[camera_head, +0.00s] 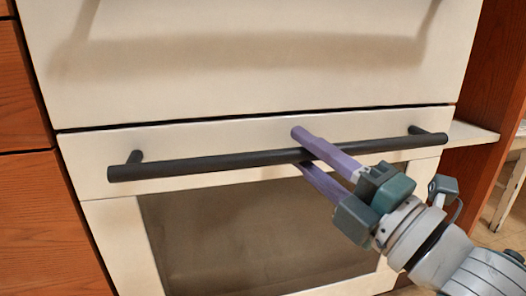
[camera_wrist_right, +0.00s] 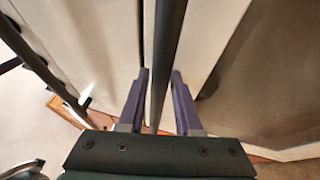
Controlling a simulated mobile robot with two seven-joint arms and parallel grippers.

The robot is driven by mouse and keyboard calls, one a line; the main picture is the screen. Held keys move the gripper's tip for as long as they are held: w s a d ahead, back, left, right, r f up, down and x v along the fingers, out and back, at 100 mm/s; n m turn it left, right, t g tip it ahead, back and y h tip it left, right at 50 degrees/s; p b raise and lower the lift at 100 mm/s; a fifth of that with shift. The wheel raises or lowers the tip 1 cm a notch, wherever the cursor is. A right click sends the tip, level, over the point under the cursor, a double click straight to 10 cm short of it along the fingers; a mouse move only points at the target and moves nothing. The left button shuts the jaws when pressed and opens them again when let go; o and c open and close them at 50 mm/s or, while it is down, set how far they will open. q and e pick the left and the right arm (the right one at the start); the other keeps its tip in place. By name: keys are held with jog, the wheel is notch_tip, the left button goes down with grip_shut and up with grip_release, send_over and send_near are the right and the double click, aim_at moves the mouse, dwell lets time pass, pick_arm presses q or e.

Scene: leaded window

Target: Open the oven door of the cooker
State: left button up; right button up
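The oven door (camera_head: 92,222) is cream with a dark glass window (camera_head: 240,235), and it looks shut in the head view. A long dark bar handle (camera_head: 215,162) runs across its upper part. My right gripper (camera_head: 300,149) comes from the lower right, with one purple finger above the bar and the other below, partly hidden behind it. In the right wrist view, the bar (camera_wrist_right: 166,45) passes between the two fingers of the gripper (camera_wrist_right: 160,73), with a narrow gap on each side. The gripper is open around the bar. My left gripper is not in view.
A cream upper front panel (camera_head: 250,65) of the cooker sits above the door, with a dark seam between. Reddish wooden cabinets (camera_head: 25,90) stand close on the left. A pale ledge (camera_head: 472,134) and wooden panel (camera_head: 490,75) are on the right.

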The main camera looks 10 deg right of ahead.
grip_shut()
dwell(1.0)
